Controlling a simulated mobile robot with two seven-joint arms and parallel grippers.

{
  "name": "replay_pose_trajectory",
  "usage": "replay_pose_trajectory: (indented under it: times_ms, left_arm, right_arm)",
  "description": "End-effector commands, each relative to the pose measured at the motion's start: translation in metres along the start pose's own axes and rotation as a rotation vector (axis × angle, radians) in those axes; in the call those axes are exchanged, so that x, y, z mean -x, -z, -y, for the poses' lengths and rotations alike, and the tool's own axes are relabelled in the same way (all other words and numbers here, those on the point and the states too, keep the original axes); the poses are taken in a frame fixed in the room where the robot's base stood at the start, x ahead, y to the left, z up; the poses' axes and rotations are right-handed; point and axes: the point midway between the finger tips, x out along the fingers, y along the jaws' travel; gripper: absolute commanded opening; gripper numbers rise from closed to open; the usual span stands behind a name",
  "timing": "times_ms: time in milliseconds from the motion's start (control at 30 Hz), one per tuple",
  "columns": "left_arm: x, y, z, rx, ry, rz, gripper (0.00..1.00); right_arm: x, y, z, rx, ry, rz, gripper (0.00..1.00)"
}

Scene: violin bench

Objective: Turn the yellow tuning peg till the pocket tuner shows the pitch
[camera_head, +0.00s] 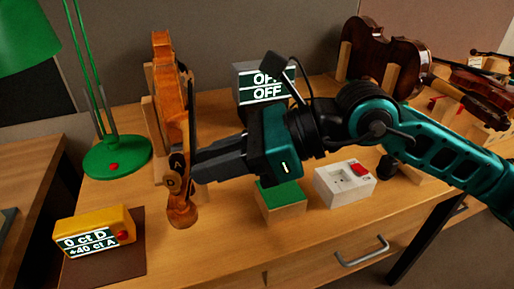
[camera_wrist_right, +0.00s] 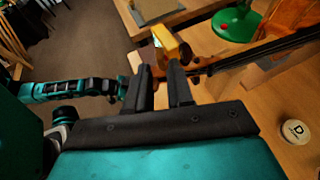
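The violin (camera_head: 172,90) stands upright in a wooden holder, scroll down, with peg discs marked A (camera_head: 178,161) and D (camera_head: 172,183) near its lower end. I cannot make out a yellow peg. The yellow pocket tuner (camera_head: 118,222) reads "0 ct D" and "+40 ct A"; a yellow block, seemingly the tuner, also shows beyond the fingers in the wrist view (camera_wrist_right: 166,42). My right gripper (camera_head: 195,167) is at the pegbox from the right. A gap shows between its fingers in the wrist view (camera_wrist_right: 162,82), with no peg visibly clamped. My left gripper does not show clearly.
The tuner sits on a brown mat (camera_head: 125,272). A green lamp (camera_head: 117,157) stands behind it. A grey box (camera_head: 246,75) reads "OFF" twice. A green-topped block (camera_head: 281,200) and a white box with a red switch (camera_head: 345,184) stand right. A dark violin (camera_head: 380,55) stands behind.

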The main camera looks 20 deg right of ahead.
Motion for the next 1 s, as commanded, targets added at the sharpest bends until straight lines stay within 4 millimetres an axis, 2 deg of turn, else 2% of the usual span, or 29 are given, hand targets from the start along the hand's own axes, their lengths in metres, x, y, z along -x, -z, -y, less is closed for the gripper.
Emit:
replay_pose_trajectory:
  times_ms: [200, 400, 1000]
  left_arm:
    - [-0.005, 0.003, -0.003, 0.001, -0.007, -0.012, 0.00]
    - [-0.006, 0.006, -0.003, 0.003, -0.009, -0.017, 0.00]
    - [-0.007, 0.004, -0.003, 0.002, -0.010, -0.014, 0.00]
  right_arm:
    - [0.037, 0.003, 0.000, 0.001, 0.002, -0.005, 0.22]
    - [0.056, 0.002, 0.000, -0.001, 0.001, -0.003, 0.22]
    - [0.061, 0.000, -0.001, 0.000, -0.002, 0.000, 0.22]
